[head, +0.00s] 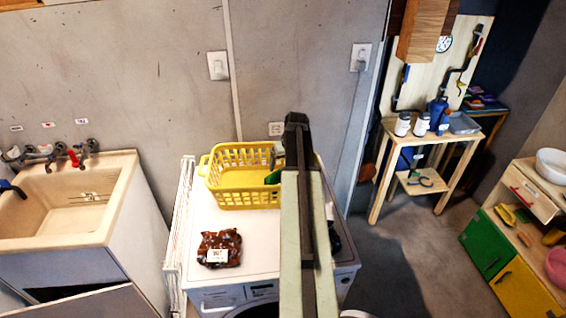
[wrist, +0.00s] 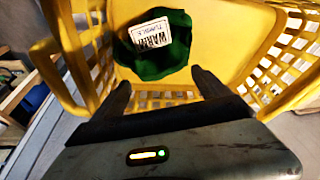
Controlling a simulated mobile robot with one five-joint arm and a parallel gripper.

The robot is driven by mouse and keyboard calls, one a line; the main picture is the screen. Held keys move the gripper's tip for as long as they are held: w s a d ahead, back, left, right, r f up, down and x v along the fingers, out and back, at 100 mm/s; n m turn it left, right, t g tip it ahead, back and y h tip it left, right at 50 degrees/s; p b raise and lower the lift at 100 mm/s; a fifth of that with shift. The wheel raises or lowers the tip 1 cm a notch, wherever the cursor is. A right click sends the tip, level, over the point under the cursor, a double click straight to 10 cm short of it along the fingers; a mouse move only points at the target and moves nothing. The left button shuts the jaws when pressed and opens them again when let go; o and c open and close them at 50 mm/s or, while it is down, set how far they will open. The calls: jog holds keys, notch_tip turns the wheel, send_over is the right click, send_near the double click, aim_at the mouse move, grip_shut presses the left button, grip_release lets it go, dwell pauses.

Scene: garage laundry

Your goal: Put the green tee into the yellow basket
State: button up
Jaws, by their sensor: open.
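The yellow basket (head: 228,190) stands on top of a white washing machine, partly hidden by my arm in the head view. Its yellow inside also fills much of the wrist view (wrist: 230,50). The green tee (wrist: 165,62), a dark green bundle with a white printed label, lies inside the basket. A little of the tee's green (head: 273,177) shows at the basket's right part in the head view. My gripper (wrist: 160,79) is open, its two fingers apart just on the near side of the tee. Whether the fingers touch the tee is unclear.
A brown patterned bundle (head: 219,248) with a white label lies on the washing machine (head: 190,215) in front of the basket. A sink (head: 75,205) stands left. A wooden table with bottles (head: 421,124) and a coloured cabinet (head: 488,243) stand right.

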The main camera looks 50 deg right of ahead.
jog(key=p+v, duration=0.5)
jog(key=v, duration=0.2)
jog(key=shift+r, duration=0.1)
jog(key=w+a+n+g+y, duration=0.1)
jog(key=w+a, duration=0.3)
jog(key=a, duration=0.8)
jog(key=w+a+n, duration=0.1)
jog(key=w+a, duration=0.3)
jog(key=a, duration=0.8)
jog(key=s+a+n+g, duration=0.1)
jog(key=s+a, duration=0.1)
jog(key=a, duration=1.2)
jog(key=s+a+f+n+g, duration=0.1)
jog(key=s+a+n, duration=0.1)
jog(key=a, duration=1.2)
jog(key=shift+s, duration=0.3)
jog(key=shift+d+f, duration=0.1)
